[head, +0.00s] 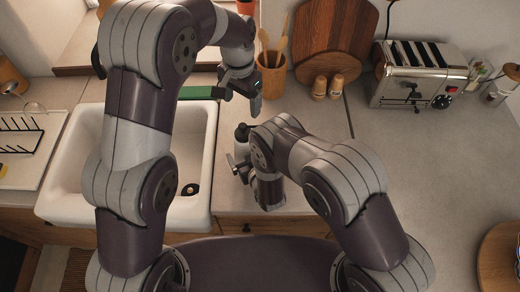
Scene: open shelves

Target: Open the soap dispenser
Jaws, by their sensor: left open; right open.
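A small bottle with a dark top (242,132), which looks like the soap dispenser, stands on the counter right of the sink. My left gripper (239,102) is open and empty, above the counter just behind the bottle, pointing down. My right gripper (236,168) is open, in front of the bottle and close to the sink's right rim. I cannot tell whether it touches the bottle.
The white sink (205,140) lies left, partly behind my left arm. A utensil pot (272,76), cutting boards (342,30), two shakers (328,88) and a toaster (418,75) line the back.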

